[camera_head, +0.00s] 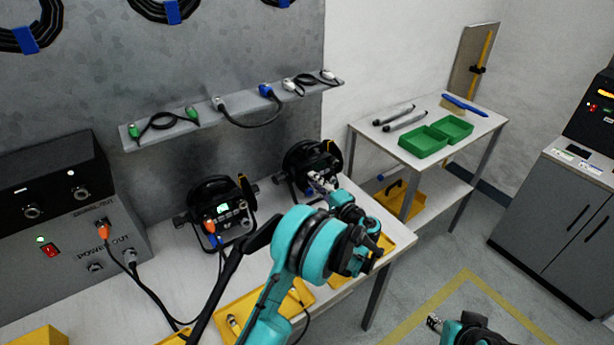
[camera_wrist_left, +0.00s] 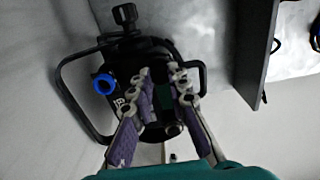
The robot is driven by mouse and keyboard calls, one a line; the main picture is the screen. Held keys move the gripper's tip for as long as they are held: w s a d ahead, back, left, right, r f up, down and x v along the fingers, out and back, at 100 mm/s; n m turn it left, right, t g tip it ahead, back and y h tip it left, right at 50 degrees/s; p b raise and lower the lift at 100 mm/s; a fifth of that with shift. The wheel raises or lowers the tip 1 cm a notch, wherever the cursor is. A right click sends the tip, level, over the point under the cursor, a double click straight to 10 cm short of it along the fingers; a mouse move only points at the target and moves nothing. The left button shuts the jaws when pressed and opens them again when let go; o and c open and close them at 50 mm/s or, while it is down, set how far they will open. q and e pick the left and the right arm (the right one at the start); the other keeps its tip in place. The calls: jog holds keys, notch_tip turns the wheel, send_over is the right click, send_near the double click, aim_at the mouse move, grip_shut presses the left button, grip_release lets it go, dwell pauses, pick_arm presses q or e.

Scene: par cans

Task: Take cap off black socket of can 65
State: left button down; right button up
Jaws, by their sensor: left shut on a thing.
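The can at the right of the bench (camera_head: 305,168) is black and round with a bracket. In the left wrist view the same can (camera_wrist_left: 128,62) shows a blue socket (camera_wrist_left: 103,84) and a white number that I cannot read surely. My left gripper (camera_head: 322,182) is at the front of this can. In its wrist view the gripper (camera_wrist_left: 168,84) has its fingers on both sides of a small dark part, which appears to be the black cap; the fingers largely hide it and the black socket. My right gripper (camera_head: 435,322) is low in the head view, away from the bench; its jaws are too small to read.
Another can (camera_head: 222,212), with a lit green display and orange and blue plugs, stands left on the bench. A shelf with cables (camera_head: 235,108) runs above. Yellow trays (camera_head: 265,305) lie in front. A side table (camera_head: 470,140) holds green bins (camera_head: 423,142).

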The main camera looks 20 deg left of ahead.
pick_arm(q)
jog(key=shift+b+v, duration=0.55)
jog(key=shift+v, duration=1.85)
